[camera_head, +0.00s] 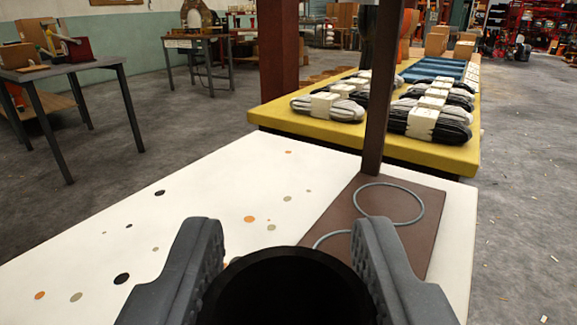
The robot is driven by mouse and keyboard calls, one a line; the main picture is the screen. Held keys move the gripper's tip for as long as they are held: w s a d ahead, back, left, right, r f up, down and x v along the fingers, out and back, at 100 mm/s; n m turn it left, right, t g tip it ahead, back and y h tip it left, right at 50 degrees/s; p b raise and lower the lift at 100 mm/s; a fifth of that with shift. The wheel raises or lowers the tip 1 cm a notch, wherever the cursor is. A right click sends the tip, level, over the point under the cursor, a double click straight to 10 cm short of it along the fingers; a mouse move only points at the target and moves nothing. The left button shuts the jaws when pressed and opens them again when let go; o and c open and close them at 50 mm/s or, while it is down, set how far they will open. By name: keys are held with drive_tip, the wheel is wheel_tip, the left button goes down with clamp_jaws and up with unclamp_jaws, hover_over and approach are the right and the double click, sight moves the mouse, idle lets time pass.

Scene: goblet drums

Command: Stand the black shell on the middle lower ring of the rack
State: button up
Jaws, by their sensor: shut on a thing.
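My gripper (288,232) shows at the bottom of the view, its two grey ribbed fingers on either side of a black shell (285,285). The fingers are shut on the shell. Its round open rim faces up and the inside is dark; its lower part is out of view. The rack has a brown base (430,235) on the white table, ahead and to the right of the shell, and a dark brown post (377,125). Another ring (330,235) lies nearer, partly hidden by my gripper.
The white speckled tabletop (200,210) is clear to the left. A yellow table (300,125) behind holds several wrapped rope bundles (435,118). A dark object (368,25) and an orange one (407,30) show beside the post. A red-brown pillar (278,50) stands behind.

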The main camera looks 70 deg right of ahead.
drive_tip(key=shift+x, duration=0.95)
drive_tip(key=x, duration=0.3)
drive_tip(key=shift+d+b, duration=0.1)
drive_tip(key=shift+b, duration=0.3)
drive_tip(key=shift+f, duration=0.7)
drive_tip(key=shift+f, duration=0.1)
drive_tip(key=o, duration=1.3)
drive_tip(key=shift+c, duration=0.2)
